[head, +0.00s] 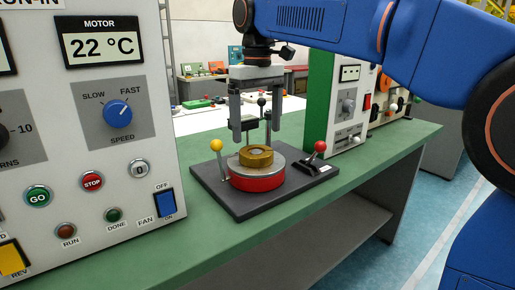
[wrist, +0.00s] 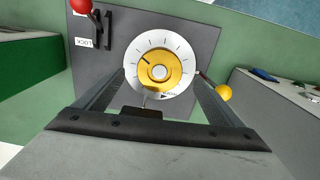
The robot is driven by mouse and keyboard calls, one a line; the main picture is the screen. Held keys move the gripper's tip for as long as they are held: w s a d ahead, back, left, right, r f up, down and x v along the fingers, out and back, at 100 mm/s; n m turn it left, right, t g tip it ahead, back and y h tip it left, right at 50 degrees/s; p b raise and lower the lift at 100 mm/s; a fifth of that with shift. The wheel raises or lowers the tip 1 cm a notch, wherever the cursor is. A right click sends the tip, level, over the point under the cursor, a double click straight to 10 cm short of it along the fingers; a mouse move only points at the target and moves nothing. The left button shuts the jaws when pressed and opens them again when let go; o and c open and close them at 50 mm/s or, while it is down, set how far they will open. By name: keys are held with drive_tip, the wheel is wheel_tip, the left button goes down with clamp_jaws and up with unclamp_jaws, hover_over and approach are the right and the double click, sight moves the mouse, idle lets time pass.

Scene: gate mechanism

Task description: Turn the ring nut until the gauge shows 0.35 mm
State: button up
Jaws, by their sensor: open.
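The brass ring nut (head: 256,157) sits on a silver dial plate over a red round base (head: 257,182), on a dark plate (head: 215,187). My gripper (head: 257,138) is open above it, pointing down, one finger toward each side. In the wrist view the nut (wrist: 173,72) lies between the open fingers (wrist: 161,74), apart from both. A dark mark on the nut points to the upper left. The white dial (wrist: 160,39) around it has tick marks. No reading in mm is legible; a small display (head: 349,73) on the green-sided box is too small to read.
A yellow-knobbed lever (head: 216,146) stands left of the nut, a red-knobbed lever (head: 320,147) right of it, labelled LOCK in the wrist view. A black-knobbed post (head: 261,102) rises behind. A control panel (head: 110,170) borders the left; green bench (head: 330,200) is free in front.

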sight(257, 151)
wheel_tip(257, 151, down, 6)
drive_tip(key=shift+f, duration=0.25)
drive_tip(key=shift+c, duration=0.3)
drive_tip(key=c, duration=1)
